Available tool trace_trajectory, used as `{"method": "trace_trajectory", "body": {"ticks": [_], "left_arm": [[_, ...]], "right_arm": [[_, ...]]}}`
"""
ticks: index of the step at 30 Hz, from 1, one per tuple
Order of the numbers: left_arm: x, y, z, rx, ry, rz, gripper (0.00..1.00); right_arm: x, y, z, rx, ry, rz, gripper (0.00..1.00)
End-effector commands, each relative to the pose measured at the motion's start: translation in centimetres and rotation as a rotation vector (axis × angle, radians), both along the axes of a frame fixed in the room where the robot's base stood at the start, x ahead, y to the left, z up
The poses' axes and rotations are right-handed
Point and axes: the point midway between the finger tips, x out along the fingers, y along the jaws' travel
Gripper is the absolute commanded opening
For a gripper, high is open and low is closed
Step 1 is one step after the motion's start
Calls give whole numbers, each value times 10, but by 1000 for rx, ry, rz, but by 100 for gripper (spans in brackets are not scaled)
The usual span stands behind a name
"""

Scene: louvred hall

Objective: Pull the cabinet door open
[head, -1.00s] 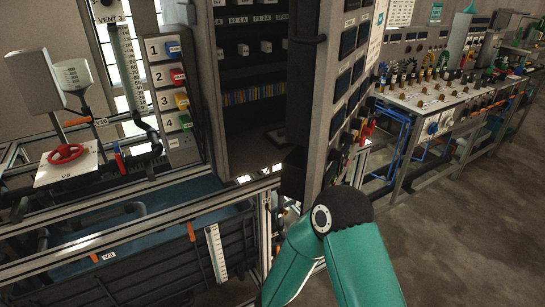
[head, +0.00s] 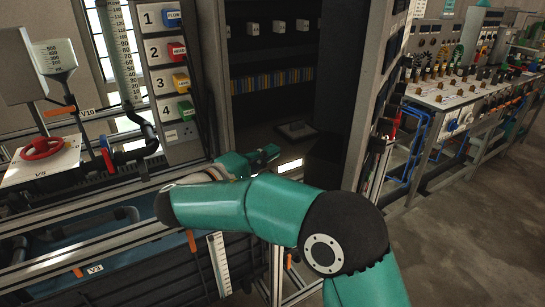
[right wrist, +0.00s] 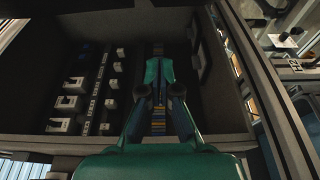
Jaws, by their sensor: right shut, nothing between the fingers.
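The grey cabinet (head: 213,75) stands open, and its dark interior shows in the head view. Its door (head: 372,95) stands swung out on the right side of the opening, seen nearly edge-on. My right arm reaches across the front of the cabinet from the lower right. My right gripper (head: 268,154) is shut and empty at the lower part of the opening, left of the door and apart from it. In the right wrist view the shut fingers (right wrist: 159,72) point over the cabinet's inside. My left gripper is not in view.
Inside are white switches (head: 278,28) and a row of coloured strips (head: 272,80). Numbered switches (head: 165,52) and a red valve wheel (head: 42,148) are at left. A workbench (head: 455,100) stands at right, with open floor (head: 470,240) before it.

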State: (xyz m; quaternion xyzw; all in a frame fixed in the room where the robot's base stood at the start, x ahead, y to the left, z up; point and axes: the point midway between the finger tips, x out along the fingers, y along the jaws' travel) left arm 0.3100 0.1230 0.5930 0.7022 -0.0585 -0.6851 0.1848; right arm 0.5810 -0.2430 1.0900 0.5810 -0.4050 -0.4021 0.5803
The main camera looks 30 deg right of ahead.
Motion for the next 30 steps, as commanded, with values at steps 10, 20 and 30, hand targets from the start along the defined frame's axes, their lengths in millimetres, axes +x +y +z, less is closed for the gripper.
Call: {"method": "trace_trajectory", "body": {"ticks": [10, 20, 30], "left_arm": [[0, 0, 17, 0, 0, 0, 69], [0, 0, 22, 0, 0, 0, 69], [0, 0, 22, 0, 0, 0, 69]], "right_arm": [[28, -65, 1, 0, 4, 4, 0], [3, -91, 0, 0, 5, 8, 0], [-2, -93, -2, 1, 5, 9, 0]]}}
